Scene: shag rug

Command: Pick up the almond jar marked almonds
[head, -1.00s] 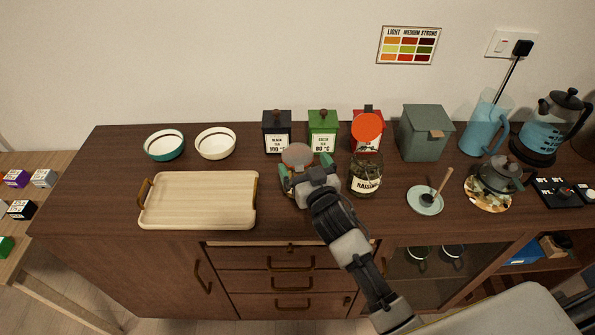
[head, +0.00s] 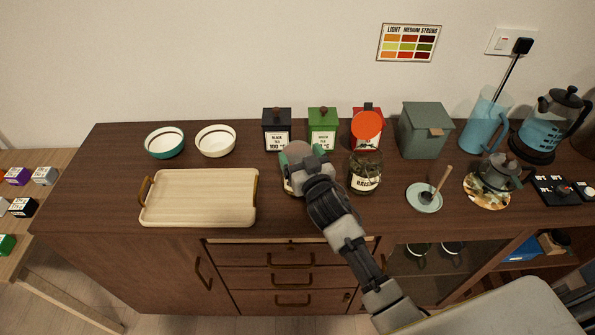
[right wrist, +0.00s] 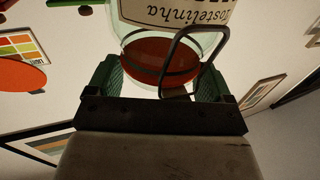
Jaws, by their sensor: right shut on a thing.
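My right gripper (head: 303,155) is shut on a glass jar (head: 292,184) near the middle of the cabinet top. In the head view the gripper hides most of the jar. In the right wrist view, the jar (right wrist: 165,50) sits between the green-padded fingers (right wrist: 158,78). It has a reddish-brown round end, a wire clasp and a cream label with the letters "ostelinha". I cannot read the word almonds on it. Whether the jar touches the cabinet top cannot be told. My left gripper is not in view.
A raisins jar (head: 365,172) stands close at the right. Black (head: 277,130), green (head: 322,130) and red (head: 366,145) tins stand behind. A wooden tray (head: 200,197) and two bowls (head: 164,142) (head: 216,141) are left. A saucer (head: 424,199) is at the right.

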